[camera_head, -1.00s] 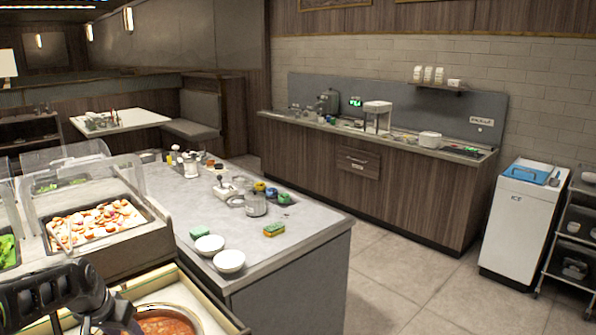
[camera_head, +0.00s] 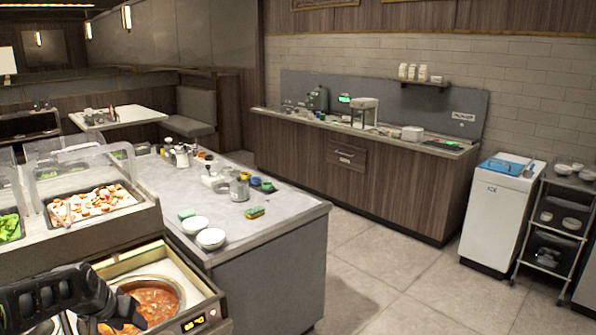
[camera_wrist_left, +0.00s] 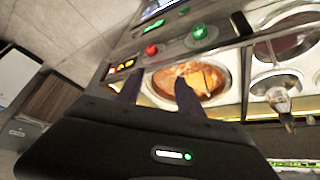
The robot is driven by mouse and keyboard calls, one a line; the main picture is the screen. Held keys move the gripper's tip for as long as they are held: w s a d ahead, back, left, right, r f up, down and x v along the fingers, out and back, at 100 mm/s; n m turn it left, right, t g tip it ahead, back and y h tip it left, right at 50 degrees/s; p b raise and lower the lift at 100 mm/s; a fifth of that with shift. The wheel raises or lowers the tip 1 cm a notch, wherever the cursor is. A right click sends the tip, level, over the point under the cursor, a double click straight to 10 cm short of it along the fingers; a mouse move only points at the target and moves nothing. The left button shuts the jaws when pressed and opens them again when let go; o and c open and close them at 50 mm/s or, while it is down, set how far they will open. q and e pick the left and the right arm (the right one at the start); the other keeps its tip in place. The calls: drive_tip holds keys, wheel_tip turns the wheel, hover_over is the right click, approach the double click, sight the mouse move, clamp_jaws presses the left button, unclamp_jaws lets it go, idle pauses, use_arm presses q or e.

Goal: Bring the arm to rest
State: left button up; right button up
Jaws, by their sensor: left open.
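My left arm comes in at the bottom left of the head view. Its dark gripper (camera_head: 128,306) is in front of a round well of red-orange sauce (camera_head: 160,298). In the left wrist view the two dark fingers (camera_wrist_left: 158,92) stand apart with nothing held between them. The sauce well (camera_wrist_left: 200,80) shows beyond them, with a pale yellowish patch on the sauce. I cannot tell the exact gap between fingers and well. My right gripper is out of view.
A food bar with a clear guard (camera_head: 75,165) and a tray of chopped food (camera_head: 92,204) is beside the well. The grey counter (camera_head: 265,220) holds white bowls (camera_head: 211,239), sponges and jars. Open tiled floor (camera_head: 385,275) lies right of it, before an ice bin (camera_head: 494,220).

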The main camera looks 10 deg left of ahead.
use_arm(q)
drive_tip(key=s+d+f+n+h, duration=0.2)
drive_tip(key=s+d+f+h, duration=0.15)
drive_tip(key=d+f, duration=1.7)
drive_tip(key=s+d+f+g, duration=0.1)
drive_tip(key=s+d+f, duration=0.3)
drive_tip(key=s+d, duration=0.2)
drive_tip(key=s+d+f+m+g+h, duration=0.1)
drive_tip(key=s+d+f+g, duration=0.1)
drive_tip(key=s+d+f, duration=0.2)
drive_tip(key=s+d+f+m+g, duration=0.1)
drive_tip(key=s+d+f, duration=0.3)
drive_tip(key=s+d, duration=0.5)
drive_tip(key=s+g, duration=0.1)
drive_tip(key=s, duration=0.4)
drive_tip(key=shift+d+f, duration=0.15)
drive_tip(key=shift+d, duration=0.2)
